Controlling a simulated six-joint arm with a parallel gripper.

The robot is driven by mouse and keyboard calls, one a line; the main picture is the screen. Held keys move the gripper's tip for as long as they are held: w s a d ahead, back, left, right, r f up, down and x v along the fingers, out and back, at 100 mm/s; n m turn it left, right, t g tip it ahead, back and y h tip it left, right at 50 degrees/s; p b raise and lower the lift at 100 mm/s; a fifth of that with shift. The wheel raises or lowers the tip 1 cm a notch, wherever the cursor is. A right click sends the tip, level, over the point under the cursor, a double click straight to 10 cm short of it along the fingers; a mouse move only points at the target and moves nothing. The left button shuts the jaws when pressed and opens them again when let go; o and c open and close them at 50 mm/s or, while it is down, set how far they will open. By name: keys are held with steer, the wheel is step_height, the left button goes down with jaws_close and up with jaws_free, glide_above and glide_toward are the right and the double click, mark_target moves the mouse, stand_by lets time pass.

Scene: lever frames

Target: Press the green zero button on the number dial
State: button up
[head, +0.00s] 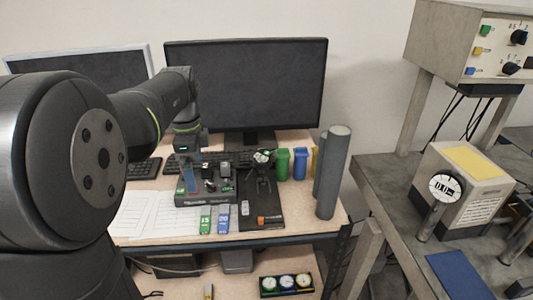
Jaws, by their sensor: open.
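Which thing is the number dial is not clear. The candidates are a panel (500,48) at the top right with small coloured buttons, one of them green (485,30), beside black knobs with numbers; a round white dial (445,188) on a beige box at the right; and a small black unit (287,284) with three round faces at the bottom. No zero mark on the green button can be read. My gripper (188,168) hangs open over the desk, above a dark device (206,190), far left of the panel. Its fingertips are small and hard to make out.
Green (282,164) and blue (300,164) bins and grey cylinders (334,170) stand right of the device. White papers (140,214) lie at the left. A gap separates the desk from the grey bench (385,195).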

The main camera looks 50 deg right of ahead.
jaws_close()
stand_by(1.5)
